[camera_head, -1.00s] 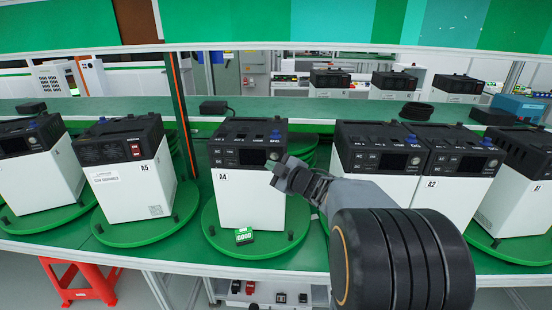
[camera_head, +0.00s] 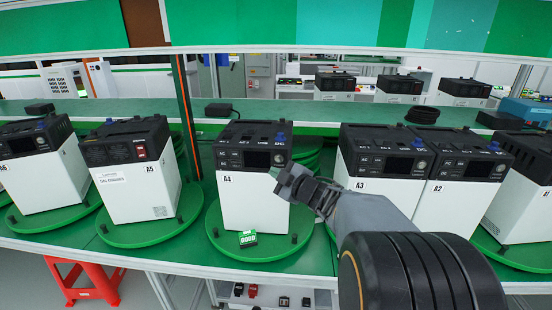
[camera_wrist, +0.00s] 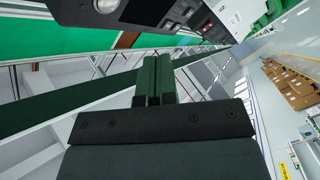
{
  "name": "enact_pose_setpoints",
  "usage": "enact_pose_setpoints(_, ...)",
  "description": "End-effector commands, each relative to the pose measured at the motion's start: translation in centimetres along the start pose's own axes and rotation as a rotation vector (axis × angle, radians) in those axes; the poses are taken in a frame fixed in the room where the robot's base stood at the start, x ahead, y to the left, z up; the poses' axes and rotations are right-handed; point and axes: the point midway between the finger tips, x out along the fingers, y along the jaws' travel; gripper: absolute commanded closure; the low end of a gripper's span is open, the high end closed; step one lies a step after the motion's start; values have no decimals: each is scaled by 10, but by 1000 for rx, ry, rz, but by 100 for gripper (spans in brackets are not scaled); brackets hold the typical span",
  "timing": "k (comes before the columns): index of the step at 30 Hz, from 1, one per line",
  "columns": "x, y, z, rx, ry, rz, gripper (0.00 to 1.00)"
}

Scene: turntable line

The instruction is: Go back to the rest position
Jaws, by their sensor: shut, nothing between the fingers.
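My gripper (camera_head: 277,180) is in front of the right side of the white and black unit labelled A4 (camera_head: 243,200) in the head view. In the wrist view my gripper (camera_wrist: 155,66) shows its two dark fingers pressed together, with nothing between them. Part of a black and white unit (camera_wrist: 180,12) shows at the top of the wrist view. Whether the fingertips touch A4 cannot be told. My arm reaches in from the lower right and hides part of the table and turntables there.
A4 stands on a green turntable (camera_head: 222,248) with a small green GOOD tag (camera_head: 248,239). Units A5 (camera_head: 130,180), A3 (camera_head: 370,165) and A2 (camera_head: 455,185) stand on either side. A red stool (camera_head: 88,285) is below the table. An upright post (camera_head: 186,120) stands behind A5.

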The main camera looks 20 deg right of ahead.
Motion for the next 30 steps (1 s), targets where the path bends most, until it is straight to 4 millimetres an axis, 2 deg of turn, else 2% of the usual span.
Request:
enact_pose_setpoints(8,0,0,2,0,-13,0,100)
enact_pose_setpoints(11,-2,3,24,28,-135,24,100)
enact_pose_setpoints(13,-8,4,51,86,-279,59,100)
enact_pose_setpoints(15,-23,3,78,170,-453,104,100)
enact_pose_setpoints(17,-40,-3,95,258,-605,136,100)
enact_pose_setpoints(20,-70,-27,106,422,-837,153,100)
enact_pose_setpoints(23,-99,-62,100,591,-1031,120,100)
enact_pose_setpoints(26,-125,-104,78,750,-1180,39,100)
enact_pose_setpoints(30,-153,-157,33,917,-1299,-123,100)
